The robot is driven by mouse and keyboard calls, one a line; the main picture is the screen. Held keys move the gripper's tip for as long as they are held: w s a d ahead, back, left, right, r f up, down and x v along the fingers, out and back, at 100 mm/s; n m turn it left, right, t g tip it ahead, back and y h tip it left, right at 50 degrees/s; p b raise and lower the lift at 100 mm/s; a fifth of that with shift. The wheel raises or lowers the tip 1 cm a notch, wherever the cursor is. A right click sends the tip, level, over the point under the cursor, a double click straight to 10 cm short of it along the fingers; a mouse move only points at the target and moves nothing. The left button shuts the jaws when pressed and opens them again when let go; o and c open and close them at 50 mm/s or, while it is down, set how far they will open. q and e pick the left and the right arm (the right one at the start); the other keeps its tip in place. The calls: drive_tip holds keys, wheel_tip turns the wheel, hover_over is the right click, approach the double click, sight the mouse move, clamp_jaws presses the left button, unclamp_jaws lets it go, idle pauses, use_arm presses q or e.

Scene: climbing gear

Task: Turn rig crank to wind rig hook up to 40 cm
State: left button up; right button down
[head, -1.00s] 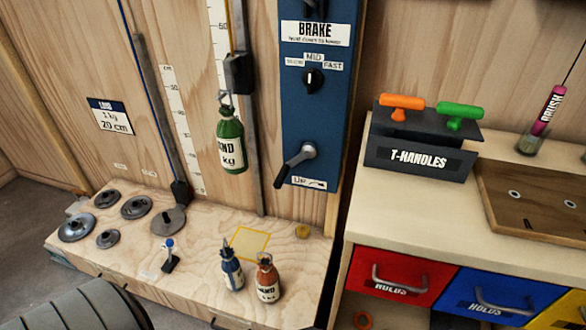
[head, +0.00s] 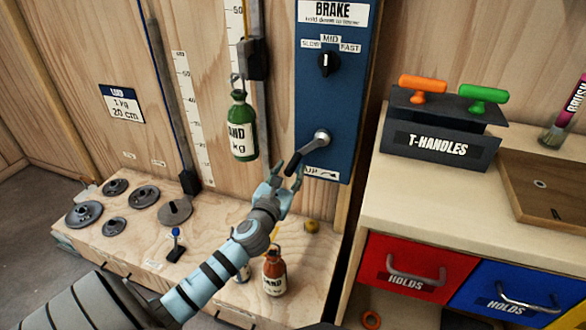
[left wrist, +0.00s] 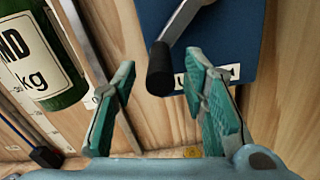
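The rig crank (head: 318,142) is a grey arm on the blue panel, with its black handle (head: 292,168) pointing down-left. In the left wrist view the black handle (left wrist: 160,70) lies between my finger pads, with gaps on both sides. My left gripper (head: 284,178) is open just below and around the handle's end; I cannot see contact. The rig hook (head: 237,80) hangs from a dark block on a vertical rail and carries a green sand bottle (head: 242,128). A height scale (head: 236,14) stands behind it, showing a 50 mark above the hook. My right gripper is not in view.
The brake knob (head: 327,63) is above the crank. Metal discs (head: 145,196) lie at left. The T-handle block (head: 440,140) is on the right counter.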

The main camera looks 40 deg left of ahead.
sight(293, 164)
use_arm(q)
drive_tip(key=x, duration=0.3)
drive_tip(key=shift+w+a+b, duration=0.1)
drive_tip(key=shift+w+b, duration=0.2)
clamp_jaws()
